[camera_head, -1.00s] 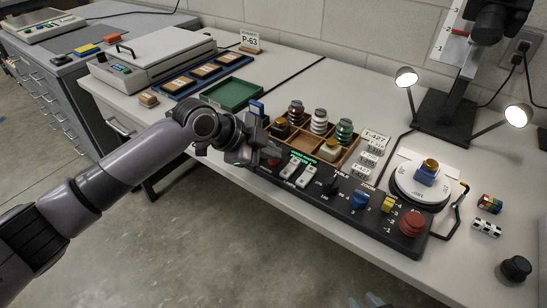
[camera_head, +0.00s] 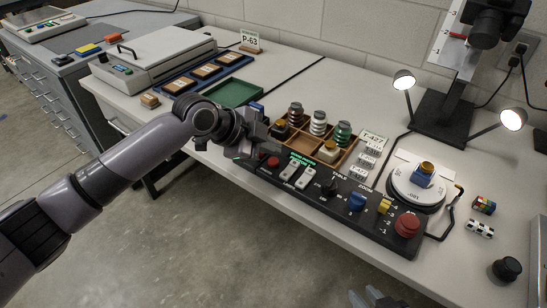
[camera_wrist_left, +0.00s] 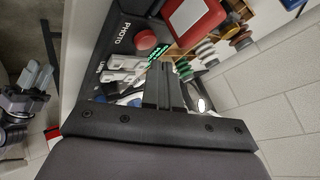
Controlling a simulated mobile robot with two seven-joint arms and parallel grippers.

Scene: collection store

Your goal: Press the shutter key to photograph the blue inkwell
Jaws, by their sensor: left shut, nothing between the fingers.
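The blue inkwell (camera_head: 423,178) with a brown-gold cap stands upright on the white round turntable (camera_head: 397,188) under the camera stand. The black control panel (camera_head: 330,213) runs along the table's front edge. A small red round key (camera_head: 273,162) sits near its left end; in the left wrist view this red key (camera_wrist_left: 145,40) is beside the word PHOTO. My left gripper (camera_head: 252,143) is shut and empty, just left of and above that key; its fingers (camera_wrist_left: 168,88) appear apart from it. My right gripper (camera_head: 367,298) shows partly at the bottom edge, its fingers apart.
Lamps (camera_head: 404,81) flank the turntable. A red case (camera_wrist_left: 190,18) shows close in the left wrist view.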

